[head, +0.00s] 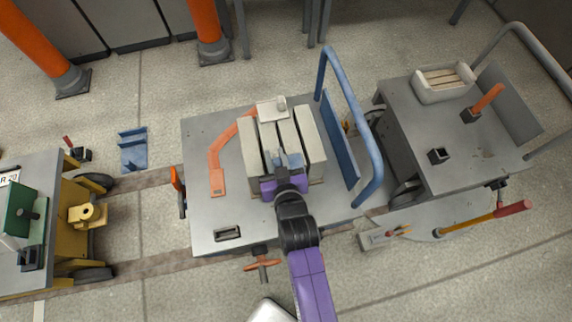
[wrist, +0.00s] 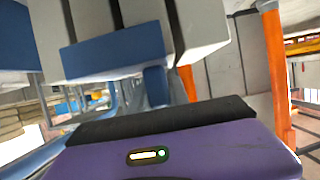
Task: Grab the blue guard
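My purple gripper (head: 288,163) is at the near end of the pale blocks on the grey cart. In the wrist view its purple body and black pad (wrist: 160,120) fill the lower part. A flat blue piece (wrist: 112,50) with a tab below it sits against a pale block just beyond; I cannot tell whether my gripper touches it. The fingers are not clear, so open or shut does not show. A blue bracket-like guard (head: 133,150) lies on the floor left of the cart, well apart from my gripper. Which blue piece is the guard is unclear.
Pale blocks (head: 310,130) stand on the middle cart (head: 205,145), beside an orange bracket (head: 217,155). A blue rail (head: 356,115) rises at its right edge. A second grey cart (head: 405,110) is at right, a yellow one (head: 82,222) at left. Orange posts (head: 206,22) stand behind.

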